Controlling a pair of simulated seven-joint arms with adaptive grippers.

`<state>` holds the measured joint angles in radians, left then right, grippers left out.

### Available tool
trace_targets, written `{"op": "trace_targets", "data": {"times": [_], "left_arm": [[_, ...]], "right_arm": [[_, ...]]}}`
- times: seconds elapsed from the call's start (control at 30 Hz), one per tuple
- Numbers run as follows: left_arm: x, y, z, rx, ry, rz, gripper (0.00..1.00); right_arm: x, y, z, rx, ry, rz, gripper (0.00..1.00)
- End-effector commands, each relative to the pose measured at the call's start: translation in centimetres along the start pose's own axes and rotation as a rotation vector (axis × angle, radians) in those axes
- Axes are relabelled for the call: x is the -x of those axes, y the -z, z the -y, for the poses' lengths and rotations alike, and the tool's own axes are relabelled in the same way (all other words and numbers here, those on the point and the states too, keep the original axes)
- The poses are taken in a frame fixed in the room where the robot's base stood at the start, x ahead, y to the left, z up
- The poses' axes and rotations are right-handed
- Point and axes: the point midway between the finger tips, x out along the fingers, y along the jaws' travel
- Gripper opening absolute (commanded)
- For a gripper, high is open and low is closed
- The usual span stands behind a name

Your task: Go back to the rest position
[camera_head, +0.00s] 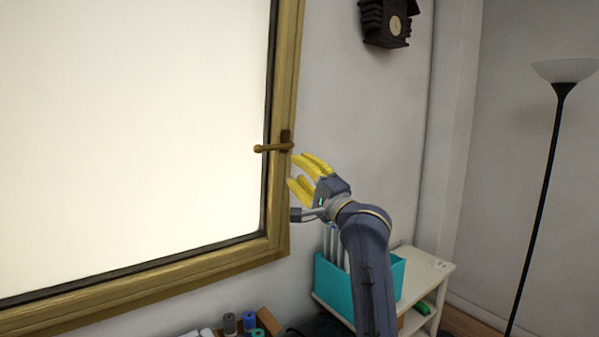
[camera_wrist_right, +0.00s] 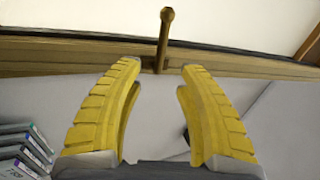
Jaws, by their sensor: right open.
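My right gripper (camera_head: 307,177) has yellow ribbed fingers and is raised in front of the wall, just right of the window frame and a little below the window handle. In the right wrist view my right gripper (camera_wrist_right: 157,95) is open and empty, with its two fingers apart. The brown window handle (camera_wrist_right: 164,40) shows beyond the gap between the fingertips; I cannot tell how far off it is. In the head view the handle (camera_head: 272,148) sticks out to the left from the frame. My left gripper is not in view.
A large bright window with a wooden frame (camera_head: 285,225) fills the left. A teal box (camera_head: 334,288) with upright items stands on a white shelf (camera_head: 436,268) behind my right arm. A floor lamp (camera_head: 545,175) stands at right. A dark wall clock (camera_head: 387,22) hangs above.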

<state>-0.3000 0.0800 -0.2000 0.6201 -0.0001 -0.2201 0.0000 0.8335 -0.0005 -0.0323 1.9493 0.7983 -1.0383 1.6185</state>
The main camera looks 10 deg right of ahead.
Motion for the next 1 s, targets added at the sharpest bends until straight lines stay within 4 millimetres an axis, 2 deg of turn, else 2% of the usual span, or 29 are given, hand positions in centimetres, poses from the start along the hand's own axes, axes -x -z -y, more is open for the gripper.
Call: {"op": "trace_targets", "data": {"times": [0.3, 0.37, 0.47, 0.57, 0.67, 0.8, 0.87, 1.0], "left_arm": [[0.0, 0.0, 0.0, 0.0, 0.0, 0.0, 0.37], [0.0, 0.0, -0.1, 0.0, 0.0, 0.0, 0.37], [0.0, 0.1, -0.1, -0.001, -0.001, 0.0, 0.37], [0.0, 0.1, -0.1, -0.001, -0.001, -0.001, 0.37], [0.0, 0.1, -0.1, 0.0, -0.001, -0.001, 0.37], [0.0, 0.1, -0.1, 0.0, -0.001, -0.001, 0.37], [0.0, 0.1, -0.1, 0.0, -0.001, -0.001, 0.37], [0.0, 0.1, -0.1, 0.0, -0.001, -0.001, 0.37]], "right_arm": [[0.1, 0.0, -0.2, 0.003, -0.003, -0.001, 0.38], [0.3, 0.1, -0.8, 0.016, -0.013, -0.006, 0.38], [1.4, 0.2, -3.4, 0.074, -0.057, -0.023, 0.38], [3.4, 0.5, -8.0, 0.181, -0.138, -0.046, 0.38], [6.5, 0.7, -13.4, 0.325, -0.248, -0.064, 0.38], [11.9, 0.7, -20.7, 0.538, -0.415, -0.062, 0.38], [14.4, 0.6, -23.4, 0.628, -0.486, -0.051, 0.38], [20.8, 0.2, -29.2, 0.832, -0.654, -0.001, 0.38]]}}
